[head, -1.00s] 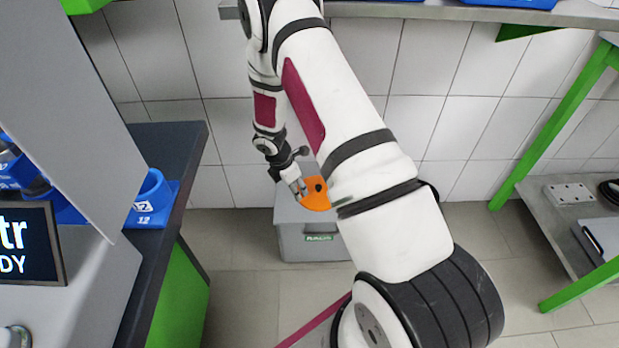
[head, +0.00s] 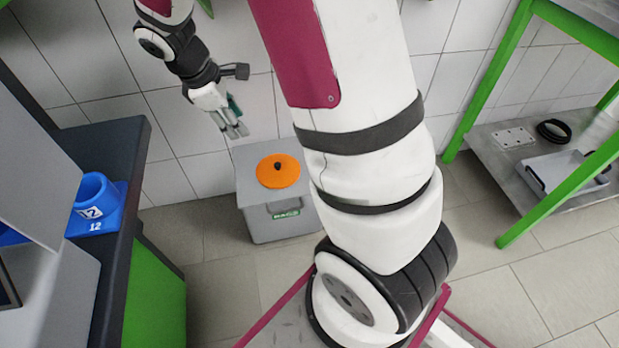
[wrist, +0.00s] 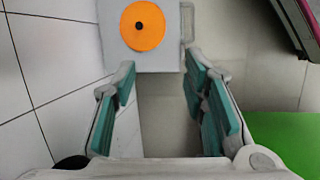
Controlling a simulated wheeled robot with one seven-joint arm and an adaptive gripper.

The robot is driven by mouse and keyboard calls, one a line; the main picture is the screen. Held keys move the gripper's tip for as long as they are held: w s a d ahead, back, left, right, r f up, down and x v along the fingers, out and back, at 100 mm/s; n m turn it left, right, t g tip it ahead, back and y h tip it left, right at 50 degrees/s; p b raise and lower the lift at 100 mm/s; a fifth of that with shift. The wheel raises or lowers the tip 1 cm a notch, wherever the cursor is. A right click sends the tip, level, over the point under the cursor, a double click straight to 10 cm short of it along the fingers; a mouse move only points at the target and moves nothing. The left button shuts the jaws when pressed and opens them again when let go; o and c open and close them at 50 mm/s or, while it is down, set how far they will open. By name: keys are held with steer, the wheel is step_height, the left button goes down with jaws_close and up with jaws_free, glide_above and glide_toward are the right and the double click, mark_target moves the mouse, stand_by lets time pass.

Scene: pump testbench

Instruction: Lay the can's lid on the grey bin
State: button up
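The can's lid is an orange disc with a black knob (head: 278,172). It lies flat on the top of the grey bin (head: 257,194). In the wrist view the lid (wrist: 143,27) rests on the bin's top (wrist: 116,58), beyond my fingertips. My gripper (head: 238,132) is above and to the left of the lid in the head view, apart from it. Its two teal-padded fingers (wrist: 160,82) are spread wide with nothing between them.
A dark-topped bench with a blue holder marked 12 (head: 97,205) stands at the left. A green-framed metal shelf (head: 500,165) with a grey tray (head: 562,182) is at the right. The tiled wall is close behind the bin. Floor in front of the bin is clear.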

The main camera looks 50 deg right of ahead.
steer(key=s+a+r+m, duration=0.2)
steer(key=s+r+m, duration=0.2)
steer(key=s+r, duration=0.55)
steer(key=s+a+r+m+y, duration=0.1)
steer(key=s+a+r+m, duration=0.1)
steer(key=s, duration=0.5)
steer(key=s+a+r+m+y, duration=0.1)
steer(key=s+a+r+m, duration=0.1)
steer(key=s, duration=0.6)
steer(key=s+a+r+m+y, duration=0.1)
steer(key=s+a+r+m, duration=0.1)
steer(key=s+a, duration=0.2)
steer(key=s, duration=0.3)
steer(key=shift+s+a+y, duration=0.15)
steer(key=shift+s+y, duration=0.1)
steer(key=shift+y, duration=0.15)
